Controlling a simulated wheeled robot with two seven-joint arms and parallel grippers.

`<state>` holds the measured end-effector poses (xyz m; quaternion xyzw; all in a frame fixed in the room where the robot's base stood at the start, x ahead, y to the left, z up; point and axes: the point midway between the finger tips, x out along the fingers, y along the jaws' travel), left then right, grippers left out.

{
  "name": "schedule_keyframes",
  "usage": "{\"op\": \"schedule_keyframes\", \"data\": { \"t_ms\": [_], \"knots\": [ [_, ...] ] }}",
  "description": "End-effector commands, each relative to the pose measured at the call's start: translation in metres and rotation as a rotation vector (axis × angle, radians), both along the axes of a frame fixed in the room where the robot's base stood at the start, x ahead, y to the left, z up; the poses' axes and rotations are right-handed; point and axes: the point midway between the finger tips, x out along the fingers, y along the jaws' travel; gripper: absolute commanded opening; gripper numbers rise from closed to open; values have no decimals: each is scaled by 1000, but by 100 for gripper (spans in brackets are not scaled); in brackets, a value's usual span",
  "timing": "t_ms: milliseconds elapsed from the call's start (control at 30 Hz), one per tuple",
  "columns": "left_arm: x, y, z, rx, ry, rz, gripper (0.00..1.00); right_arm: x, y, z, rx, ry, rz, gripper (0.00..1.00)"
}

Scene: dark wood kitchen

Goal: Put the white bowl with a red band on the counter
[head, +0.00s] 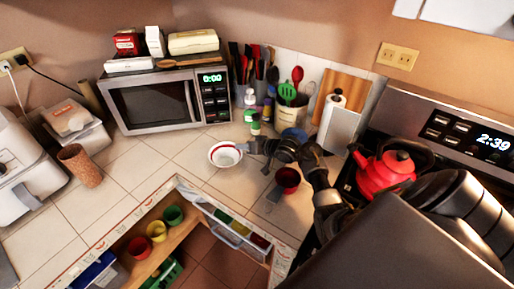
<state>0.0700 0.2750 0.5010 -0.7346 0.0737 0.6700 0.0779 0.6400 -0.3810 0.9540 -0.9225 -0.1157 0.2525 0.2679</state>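The white bowl with a red band (225,161) is at the middle of the tiled counter (150,168), in front of the microwave. It is roughly upright with its opening facing up. My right gripper (243,147) reaches in from the right, and its fingertips meet the bowl's right rim. The fingers are too small to show whether they are closed on the rim. I cannot tell whether the bowl rests on the tiles or hangs just above them. My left gripper is out of view.
A microwave (155,103) stands behind the bowl. Bottles (256,124) and a utensil holder (292,113) stand behind my gripper. A dark red cup (287,179) is close in front of it. A red kettle (383,175) is on the stove. Tiles left of the bowl are clear.

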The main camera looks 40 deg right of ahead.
Motion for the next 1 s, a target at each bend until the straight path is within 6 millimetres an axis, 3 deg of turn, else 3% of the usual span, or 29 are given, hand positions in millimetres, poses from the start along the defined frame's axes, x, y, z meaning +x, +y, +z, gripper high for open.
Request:
{"op": "schedule_keyframes", "data": {
  "t_ms": [200, 400, 600, 1000],
  "knots": [
    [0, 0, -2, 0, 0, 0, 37, -41, -18, 19, -4, -1, 0, 30],
    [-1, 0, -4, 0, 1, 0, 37, -67, -28, 31, -3, 0, -1, 30],
    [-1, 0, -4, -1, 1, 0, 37, -76, -31, 37, -2, 0, 1, 30],
    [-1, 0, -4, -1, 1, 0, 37, -77, -31, 37, 0, 1, 1, 30]
  ]
}}
